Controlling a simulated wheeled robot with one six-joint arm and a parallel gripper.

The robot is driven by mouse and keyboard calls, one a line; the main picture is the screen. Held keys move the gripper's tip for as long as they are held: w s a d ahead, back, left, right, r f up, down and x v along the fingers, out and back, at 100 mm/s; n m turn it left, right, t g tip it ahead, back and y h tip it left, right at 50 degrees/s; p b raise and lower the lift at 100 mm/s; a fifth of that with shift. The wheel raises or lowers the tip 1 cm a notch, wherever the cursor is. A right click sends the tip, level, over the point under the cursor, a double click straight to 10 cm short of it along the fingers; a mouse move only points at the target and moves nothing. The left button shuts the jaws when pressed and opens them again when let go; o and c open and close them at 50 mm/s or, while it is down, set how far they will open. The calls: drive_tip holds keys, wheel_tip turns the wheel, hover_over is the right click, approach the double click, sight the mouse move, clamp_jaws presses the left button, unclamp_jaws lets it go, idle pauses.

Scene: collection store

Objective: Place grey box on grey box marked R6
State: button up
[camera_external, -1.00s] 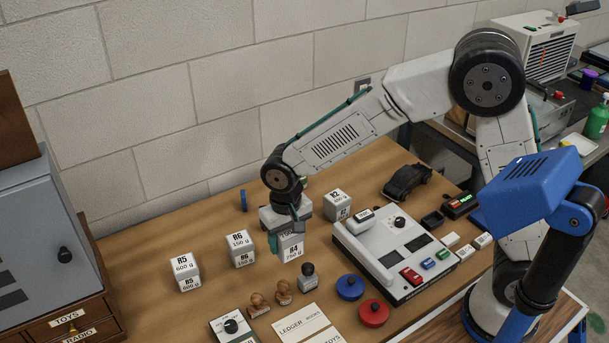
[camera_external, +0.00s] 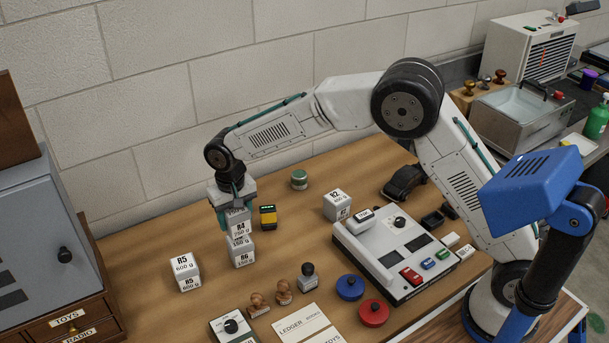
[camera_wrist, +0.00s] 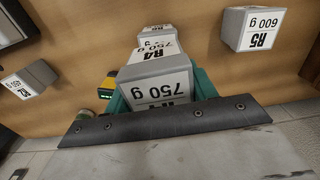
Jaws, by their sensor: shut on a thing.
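My gripper (camera_external: 236,207) is shut on the grey box marked R4, 750 g (camera_external: 239,228), and holds it upright. In the wrist view the R4 box (camera_wrist: 157,88) sits between the teal fingers. The grey box marked R6 (camera_external: 242,256) stands on the table directly below the R4 box, and its top is mostly hidden. The two boxes look roughly lined up in the external view. I cannot tell whether they touch or a small gap remains.
A grey R5 box (camera_external: 186,273) stands to the left and an R2 box (camera_external: 337,205) to the right. A yellow and black device (camera_external: 268,216) is close behind the R6 box. A green tin (camera_external: 299,180) stands farther back. Stamps (camera_external: 257,305) lie in front.

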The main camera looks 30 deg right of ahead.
sight(239, 225)
drive_tip(key=shift+f, duration=1.65)
drive_tip(key=shift+f, duration=0.1)
drive_tip(key=o, duration=1.6)
drive_tip(key=shift+s+f, duration=0.1)
drive_tip(key=shift+c, duration=0.2)
wheel_tip(239, 225, up, 12)
drive_tip(key=shift+r, duration=0.15)
